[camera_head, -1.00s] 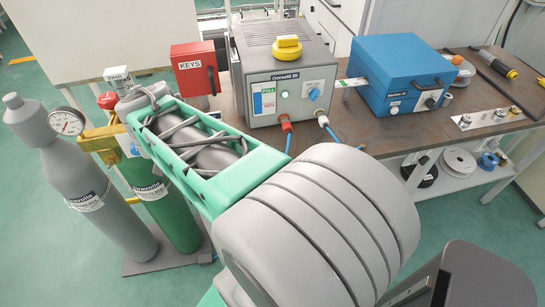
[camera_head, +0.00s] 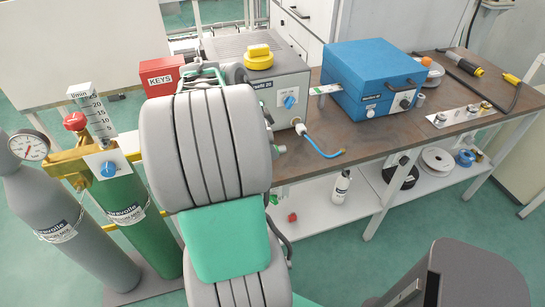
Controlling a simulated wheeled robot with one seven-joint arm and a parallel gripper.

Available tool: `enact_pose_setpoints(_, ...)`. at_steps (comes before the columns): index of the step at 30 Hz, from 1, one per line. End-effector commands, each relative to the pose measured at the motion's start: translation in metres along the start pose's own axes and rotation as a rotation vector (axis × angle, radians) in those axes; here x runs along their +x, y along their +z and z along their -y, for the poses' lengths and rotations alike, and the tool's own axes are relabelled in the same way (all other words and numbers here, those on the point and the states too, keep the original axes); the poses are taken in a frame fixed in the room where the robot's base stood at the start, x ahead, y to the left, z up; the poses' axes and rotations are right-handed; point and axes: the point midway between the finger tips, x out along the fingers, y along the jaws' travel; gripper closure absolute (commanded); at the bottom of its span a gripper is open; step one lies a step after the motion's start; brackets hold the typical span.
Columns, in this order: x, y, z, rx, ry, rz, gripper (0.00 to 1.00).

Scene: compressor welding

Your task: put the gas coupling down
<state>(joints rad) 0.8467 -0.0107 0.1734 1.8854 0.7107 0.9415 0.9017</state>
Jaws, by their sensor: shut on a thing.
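I cannot make out my gripper or what it holds; my own large grey and green arm covers the middle left of the view. I cannot identify the gas coupling with certainty. A white connector (camera_head: 300,129) sits on the front of the grey welding machine (camera_head: 290,80). A blue hose (camera_head: 322,148) runs from it and ends on the brown bench top (camera_head: 390,130). A small red piece (camera_head: 292,217) shows low down beside my arm, against the lower shelf. The left part of the machine's front is hidden by my arm.
A blue box (camera_head: 372,75) stands right of the machine. A red KEYS box (camera_head: 160,76) is at the left. Gas cylinders (camera_head: 110,215) with a gauge and flow meter stand close left of my arm. A white bottle (camera_head: 341,187) stands on the lower shelf (camera_head: 325,210). The bench's front middle is mostly clear.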

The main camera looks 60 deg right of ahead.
Motion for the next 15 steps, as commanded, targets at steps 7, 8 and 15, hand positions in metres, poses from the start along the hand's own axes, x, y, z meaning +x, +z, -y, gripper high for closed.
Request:
enact_pose_setpoints(7, 0.048, 0.002, 0.031, -0.003, 0.003, 0.0, 1.0)
enact_pose_setpoints(8, 0.05, 0.002, 0.032, -0.003, 0.002, 0.0, 1.0)
enact_pose_setpoints(15, 0.082, 0.013, 0.037, -0.005, 0.004, 0.001, 1.0)
